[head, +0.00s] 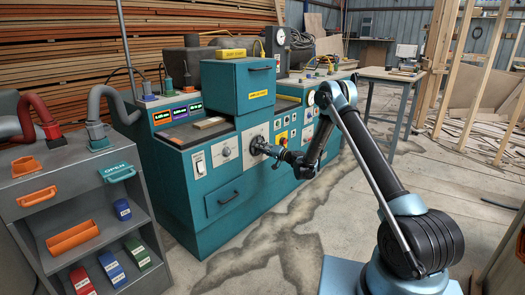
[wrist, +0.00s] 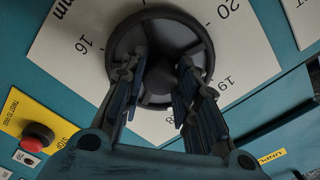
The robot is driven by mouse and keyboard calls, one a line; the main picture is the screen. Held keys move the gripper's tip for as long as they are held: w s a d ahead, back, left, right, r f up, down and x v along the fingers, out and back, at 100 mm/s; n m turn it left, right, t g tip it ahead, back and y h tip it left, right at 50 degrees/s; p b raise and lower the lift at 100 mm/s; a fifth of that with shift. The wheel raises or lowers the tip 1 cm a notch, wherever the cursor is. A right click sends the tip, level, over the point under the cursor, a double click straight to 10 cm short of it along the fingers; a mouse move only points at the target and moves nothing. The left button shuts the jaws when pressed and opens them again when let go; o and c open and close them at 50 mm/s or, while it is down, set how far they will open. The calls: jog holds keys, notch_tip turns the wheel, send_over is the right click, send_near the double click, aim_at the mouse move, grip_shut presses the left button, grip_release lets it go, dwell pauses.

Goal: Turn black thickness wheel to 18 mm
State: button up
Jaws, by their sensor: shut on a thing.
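The black thickness wheel (wrist: 160,38) is a round handwheel with spokes on a white dial plate (wrist: 70,40). The plate carries the numbers 16, 19 and 20 and the letters "mm"; the part behind my fingers is hidden. In the head view the wheel (head: 257,145) sits on the front of the teal machine. My gripper (wrist: 160,75) is at the wheel, its two fingers on the lower part of the wheel and shut on it. In the head view my gripper (head: 272,150) reaches the wheel from the right. No pointer on the wheel can be made out.
A red button on a yellow plate (wrist: 38,137) is left of my gripper in the wrist view. The teal machine (head: 225,190) has displays, knobs and a drawer. A grey cart (head: 55,185) stands at the left. Open concrete floor lies in front.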

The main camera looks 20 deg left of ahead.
jog(key=o, duration=1.1)
jog(key=shift+d+f, duration=0.1)
jog(key=shift+c, duration=0.2)
jog(key=v, duration=1.2)
jog(key=shift+w, duration=0.1)
